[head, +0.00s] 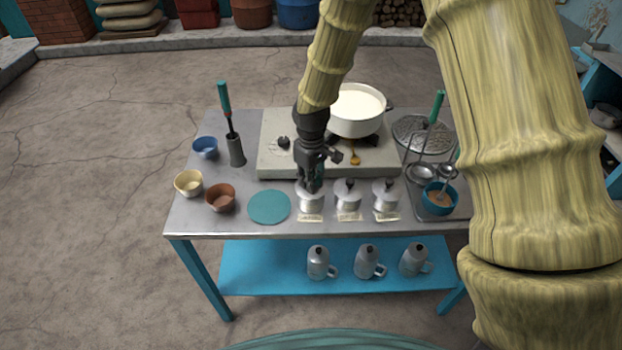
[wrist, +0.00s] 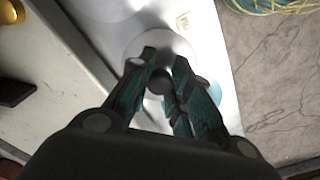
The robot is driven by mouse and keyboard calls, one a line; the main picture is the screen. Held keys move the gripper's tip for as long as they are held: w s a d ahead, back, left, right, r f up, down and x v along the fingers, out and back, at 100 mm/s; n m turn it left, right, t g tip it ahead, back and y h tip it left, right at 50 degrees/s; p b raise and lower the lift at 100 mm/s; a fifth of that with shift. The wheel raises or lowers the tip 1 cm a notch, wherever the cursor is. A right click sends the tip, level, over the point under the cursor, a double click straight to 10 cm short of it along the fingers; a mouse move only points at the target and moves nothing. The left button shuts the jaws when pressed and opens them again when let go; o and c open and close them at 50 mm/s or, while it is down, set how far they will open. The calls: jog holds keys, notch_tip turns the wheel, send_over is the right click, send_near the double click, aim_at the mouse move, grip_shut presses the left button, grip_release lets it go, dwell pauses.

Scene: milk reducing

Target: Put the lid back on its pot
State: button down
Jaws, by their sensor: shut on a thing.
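A white pot (head: 355,112) of pale milk stands uncovered on the stove. My gripper (head: 312,184) is at the left lid, fingers pointing down. In the wrist view my gripper (wrist: 160,70) is shut on the dark knob, with the left lid (wrist: 150,44) below it. The lid looks at table height; whether it touches the table cannot be told.
The stove (head: 270,160) with a brass knob (head: 354,157) lies behind the lids. A teal disc (head: 269,207) and small bowls (head: 220,197) are to the left. Metal jugs (head: 368,262) stand on the lower shelf.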

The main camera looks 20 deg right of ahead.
jog(key=shift+f, duration=0.55)
jog(key=c, duration=1.2)
grip_release()
jog(key=shift+c, duration=0.2)
jog(key=shift+r, duration=0.1)
notch_tip(320, 180, up, 12)
notch_tip(320, 180, up, 6)
jog(key=p, duration=0.5)
